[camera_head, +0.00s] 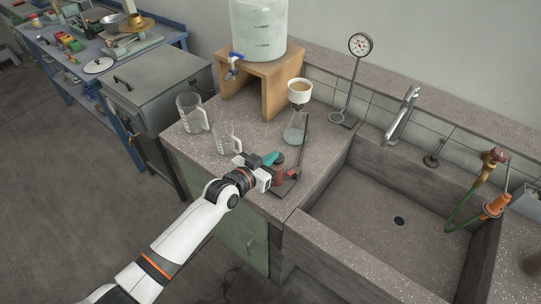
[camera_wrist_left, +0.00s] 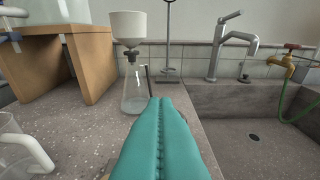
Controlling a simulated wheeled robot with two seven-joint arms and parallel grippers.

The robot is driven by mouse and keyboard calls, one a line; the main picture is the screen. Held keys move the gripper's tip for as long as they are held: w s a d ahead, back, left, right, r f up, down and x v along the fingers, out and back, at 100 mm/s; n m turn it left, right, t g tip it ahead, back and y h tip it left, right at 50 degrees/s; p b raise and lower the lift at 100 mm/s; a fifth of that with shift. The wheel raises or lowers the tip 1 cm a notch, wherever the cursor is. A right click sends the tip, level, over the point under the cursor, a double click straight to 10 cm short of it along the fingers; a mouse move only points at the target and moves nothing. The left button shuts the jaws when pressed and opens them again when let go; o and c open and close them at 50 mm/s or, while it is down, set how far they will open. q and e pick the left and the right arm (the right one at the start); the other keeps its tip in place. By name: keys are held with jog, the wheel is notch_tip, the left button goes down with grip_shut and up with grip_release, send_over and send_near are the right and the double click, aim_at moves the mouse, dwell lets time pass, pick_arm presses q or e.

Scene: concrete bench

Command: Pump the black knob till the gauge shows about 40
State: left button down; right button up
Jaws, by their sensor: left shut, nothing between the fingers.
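The gauge (camera_head: 360,44) is a round white dial on a thin stand at the back of the bench; its reading is too small to tell. In the left wrist view only its stand (camera_wrist_left: 168,45) shows. A small pump with a red body (camera_head: 278,179) stands on a dark base near the bench's front edge. A dark round top, probably the black knob (camera_head: 279,157), shows just beyond my fingertips. My left gripper (camera_head: 269,159) has teal fingers, shut and empty, over the pump; contact cannot be told. The fingers (camera_wrist_left: 165,101) hide the pump in the wrist view. My right gripper is out of view.
A glass flask (camera_head: 295,130) with a white funnel (camera_head: 299,91) stands just behind the pump. Two clear jugs (camera_head: 192,113) (camera_head: 227,139) stand to the left. A wooden stand (camera_head: 262,90) bears a water tank (camera_head: 258,30). The sink (camera_head: 385,210) opens to the right.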

pick_arm(q)
jog(key=shift+f, duration=0.55)
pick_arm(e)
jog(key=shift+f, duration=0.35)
